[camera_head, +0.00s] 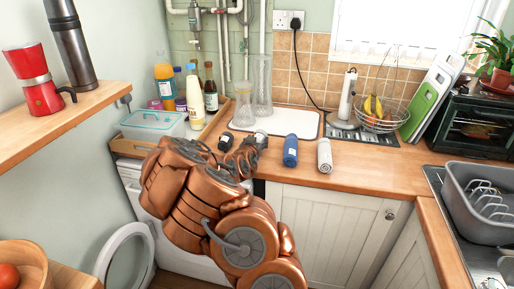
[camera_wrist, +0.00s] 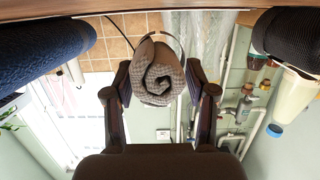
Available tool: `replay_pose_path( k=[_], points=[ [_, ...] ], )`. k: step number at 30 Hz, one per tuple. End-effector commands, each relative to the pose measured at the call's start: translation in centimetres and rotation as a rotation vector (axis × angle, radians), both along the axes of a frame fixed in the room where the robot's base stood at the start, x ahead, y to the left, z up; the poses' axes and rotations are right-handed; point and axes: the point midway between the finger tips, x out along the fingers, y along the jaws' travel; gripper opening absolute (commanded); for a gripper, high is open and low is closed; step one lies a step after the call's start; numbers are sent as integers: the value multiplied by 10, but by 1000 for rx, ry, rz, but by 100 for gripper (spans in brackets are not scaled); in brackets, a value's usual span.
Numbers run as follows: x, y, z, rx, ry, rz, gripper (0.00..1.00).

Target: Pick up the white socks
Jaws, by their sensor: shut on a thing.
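My gripper (camera_wrist: 160,84) is shut on pale grey-white rolled socks (camera_wrist: 158,72) with a fine dark check, gripped from both sides, the spiral end facing the wrist camera. In the head view these pale socks (camera_head: 261,137) show just beyond my gripper (camera_head: 245,152), partly hidden by it. Another whitish roll (camera_head: 325,156) stands apart to the right on the counter. I cannot tell from the colours which of the two is the white pair.
A dark roll (camera_head: 227,142) and a blue roll (camera_head: 290,150) flank the held socks closely on the wooden counter (camera_head: 375,165). Glass vases (camera_head: 262,84), a bottle tray (camera_head: 212,122) and a wire fruit basket (camera_head: 381,116) stand behind. A washing machine door (camera_head: 125,255) hangs open below.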

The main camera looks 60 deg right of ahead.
Motion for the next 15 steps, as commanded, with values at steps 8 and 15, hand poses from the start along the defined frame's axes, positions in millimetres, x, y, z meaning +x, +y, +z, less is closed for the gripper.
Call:
replay_pose_path(
  k=[8,15],
  points=[
    [-10,16,10,-6,-1,3,21],
    [-30,40,10,0,1,0,21]
  ],
)
